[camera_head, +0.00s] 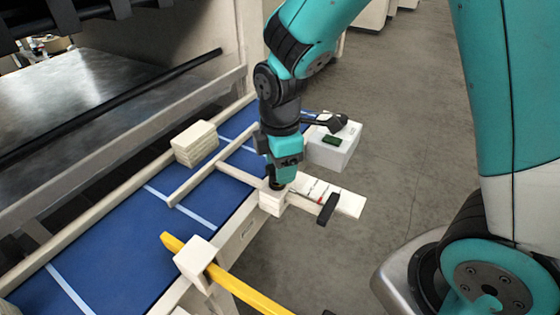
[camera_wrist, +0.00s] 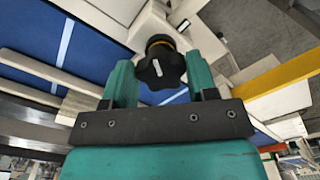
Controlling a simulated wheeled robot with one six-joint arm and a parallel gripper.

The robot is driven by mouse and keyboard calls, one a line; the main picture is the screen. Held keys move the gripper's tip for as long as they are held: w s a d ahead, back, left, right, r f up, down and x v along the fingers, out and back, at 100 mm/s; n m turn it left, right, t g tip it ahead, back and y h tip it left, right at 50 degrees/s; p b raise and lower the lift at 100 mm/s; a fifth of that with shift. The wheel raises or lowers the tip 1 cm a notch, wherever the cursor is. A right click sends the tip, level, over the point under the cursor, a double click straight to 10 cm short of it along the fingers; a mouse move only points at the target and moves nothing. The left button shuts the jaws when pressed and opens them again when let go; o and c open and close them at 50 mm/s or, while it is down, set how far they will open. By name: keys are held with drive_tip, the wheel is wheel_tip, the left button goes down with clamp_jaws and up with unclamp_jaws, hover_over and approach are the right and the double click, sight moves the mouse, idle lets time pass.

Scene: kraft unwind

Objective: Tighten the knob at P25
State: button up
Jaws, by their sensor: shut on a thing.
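A black lobed knob (camera_wrist: 160,65) with a white mark on its face shows in the wrist view, above a yellowish ring. My gripper (camera_wrist: 158,80) has its teal fingers on both sides of the knob and is shut on it. In the head view my gripper (camera_head: 279,183) points down at a cream block (camera_head: 272,203) on the front rail of the blue bed. The knob is mostly hidden there by the gripper. I cannot read any P25 label.
A white scale plate (camera_head: 346,204) with a black handle (camera_head: 327,209) juts out to the right. Behind it is a white box (camera_head: 336,150). A yellow bar (camera_head: 245,287) passes a cream block (camera_head: 196,255) in front. A cream stack (camera_head: 195,143) stands on the blue bed (camera_head: 120,235).

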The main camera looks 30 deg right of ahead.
drive_tip(key=m, duration=0.5)
drive_tip(key=shift+a+r+m, duration=0.1)
drive_tip(key=shift+r+m, duration=0.1)
drive_tip(key=shift+m, duration=0.1)
drive_tip(key=m, duration=0.4)
drive_tip(key=shift+s+m+p, duration=0.1)
drive_tip(key=shift+m+p, duration=0.2)
drive_tip(key=shift+a, duration=0.1)
drive_tip(key=o, duration=0.9)
drive_tip(key=shift+s+f, duration=0.1)
wheel_tip(320, 180, up, 18)
drive_tip(key=shift+f+b, duration=0.25)
drive_tip(key=shift+b, duration=0.85)
drive_tip(key=shift+f, duration=0.1)
